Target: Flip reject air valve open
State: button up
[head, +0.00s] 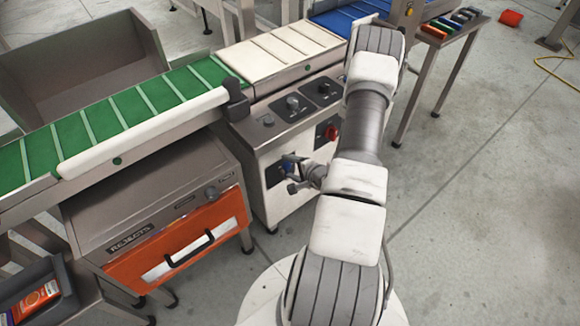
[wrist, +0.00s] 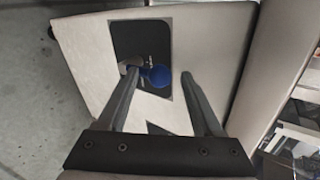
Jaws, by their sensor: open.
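The reject air valve shows a round blue handle (wrist: 158,76) on a dark plate (wrist: 157,38) in the wrist view. In the head view the blue valve handle (head: 288,162) is on the front of the grey cabinet, partly covered by my gripper (head: 297,178). In the wrist view my gripper (wrist: 160,74) is open, with one finger on each side of the blue handle. The left fingertip overlaps the valve's metal part beside the handle. The right fingertip stands apart from the handle. I cannot tell whether either finger touches the valve.
The cabinet also carries a red knob (head: 332,132) and black control panels (head: 292,102) on top. An orange rejects drawer (head: 180,240) with a black handle is to the left. A green conveyor belt (head: 110,118) runs above it.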

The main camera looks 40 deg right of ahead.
jog(key=p+v, duration=0.2)
jog(key=v, duration=1.5)
jog(key=shift+s+p, duration=0.2)
jog(key=shift+p, duration=0.2)
jog(key=shift+w+a+r, duration=0.1)
jog(key=shift+r, duration=0.05)
